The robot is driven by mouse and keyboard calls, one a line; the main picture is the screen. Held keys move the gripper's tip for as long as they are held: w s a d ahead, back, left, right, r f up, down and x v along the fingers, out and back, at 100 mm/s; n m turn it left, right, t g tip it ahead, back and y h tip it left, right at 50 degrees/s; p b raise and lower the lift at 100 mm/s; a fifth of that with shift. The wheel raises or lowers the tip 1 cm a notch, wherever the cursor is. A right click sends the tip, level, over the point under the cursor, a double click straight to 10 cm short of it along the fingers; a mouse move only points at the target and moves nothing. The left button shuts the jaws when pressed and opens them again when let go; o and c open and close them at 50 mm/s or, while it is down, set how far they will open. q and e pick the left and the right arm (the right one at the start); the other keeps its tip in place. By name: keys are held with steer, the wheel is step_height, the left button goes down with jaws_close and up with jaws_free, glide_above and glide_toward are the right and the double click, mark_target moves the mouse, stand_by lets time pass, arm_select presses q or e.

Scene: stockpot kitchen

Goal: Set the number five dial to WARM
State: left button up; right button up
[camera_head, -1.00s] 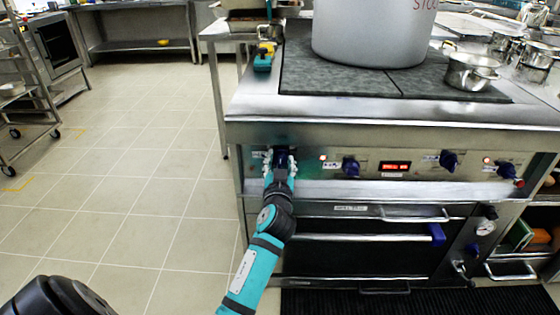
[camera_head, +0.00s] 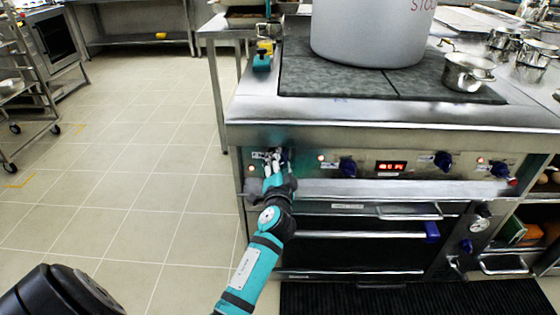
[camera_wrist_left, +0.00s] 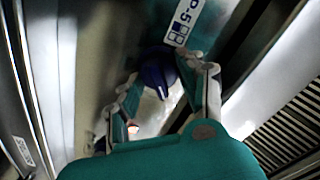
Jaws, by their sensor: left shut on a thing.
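The number five dial is a dark blue knob (camera_wrist_left: 158,72) in the wrist view, beside a white label marked with a 5 (camera_wrist_left: 183,20). My left gripper (camera_wrist_left: 165,80) has one finger on each side of the knob and is shut on it. In the head view my left gripper (camera_head: 275,160) is at the left end of the stove's control panel (camera_head: 320,170), and it mostly hides the knob (camera_head: 285,155). The small marks around the dial are too small to read, so I cannot tell its setting.
More blue knobs (camera_head: 347,167) and a red display (camera_head: 391,167) lie to the right on the panel. A steel bar (camera_head: 400,189) runs below it. A large stockpot (camera_head: 370,30) and a small pot (camera_head: 467,72) stand on the stove top.

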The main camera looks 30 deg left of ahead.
arm_select(q)
steer(key=shift+m, duration=0.3)
arm_select(e)
steer(key=shift+w+f, duration=0.1)
steer(key=shift+f, duration=0.4)
arm_select(q)
steer(key=o, duration=1.1)
steer(key=v, duration=0.7)
steer(key=shift+s+d, duration=0.15)
steer(key=shift+s, duration=0.1)
